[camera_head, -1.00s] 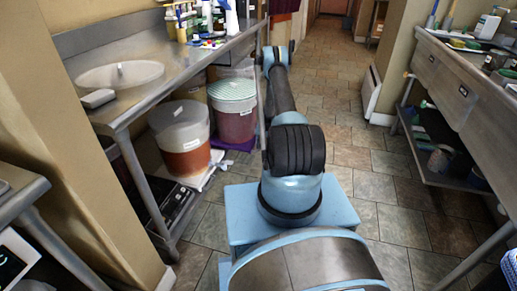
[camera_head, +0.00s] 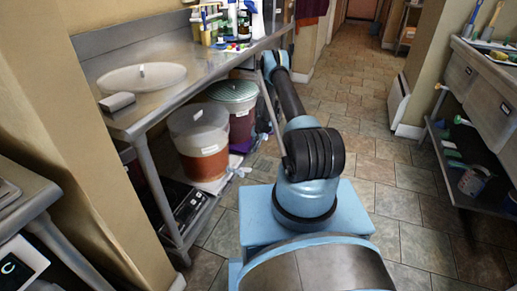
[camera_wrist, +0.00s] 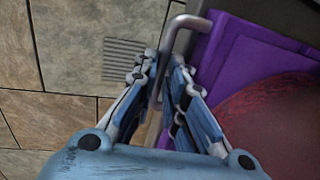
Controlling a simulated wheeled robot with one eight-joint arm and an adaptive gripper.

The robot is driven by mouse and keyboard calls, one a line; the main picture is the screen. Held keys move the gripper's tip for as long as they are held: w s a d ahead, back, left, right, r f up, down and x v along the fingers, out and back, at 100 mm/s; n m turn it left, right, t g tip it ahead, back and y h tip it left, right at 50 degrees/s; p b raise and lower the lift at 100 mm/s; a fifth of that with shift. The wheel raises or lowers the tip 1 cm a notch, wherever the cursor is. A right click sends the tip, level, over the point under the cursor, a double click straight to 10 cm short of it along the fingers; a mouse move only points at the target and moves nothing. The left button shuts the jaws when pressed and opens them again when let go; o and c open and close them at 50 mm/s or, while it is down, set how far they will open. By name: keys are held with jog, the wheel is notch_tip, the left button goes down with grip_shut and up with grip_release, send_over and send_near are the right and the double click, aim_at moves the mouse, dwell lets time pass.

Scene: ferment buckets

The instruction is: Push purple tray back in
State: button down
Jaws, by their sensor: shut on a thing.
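The purple tray (camera_wrist: 245,50) fills the right of the wrist view, under a dark red rounded bucket (camera_wrist: 280,125). A bent grey metal handle (camera_wrist: 180,24) sticks out from the tray's edge and runs down between my fingers. My gripper (camera_wrist: 165,72) is shut on this handle, low over the floor tiles. In the head view, only a small strip of the purple tray (camera_head: 240,147) shows beneath the green-lidded bucket (camera_head: 235,115), under the steel counter. My gripper is hidden in the head view.
A bucket of orange-brown liquid (camera_head: 201,145) stands on a white tray beside the purple one. A floor grate (camera_wrist: 125,60) lies left of my fingers.

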jog(key=shift+a, duration=0.5)
jog(key=c, duration=1.7)
grip_release()
jog(key=shift+o, duration=0.2)
jog(key=shift+d, duration=0.15)
jog(key=shift+d, duration=0.1)
notch_tip(320, 180, up, 12)
jog(key=d, duration=0.2)
jog(key=shift+s+f, duration=0.15)
jog(key=shift+s, duration=0.25)
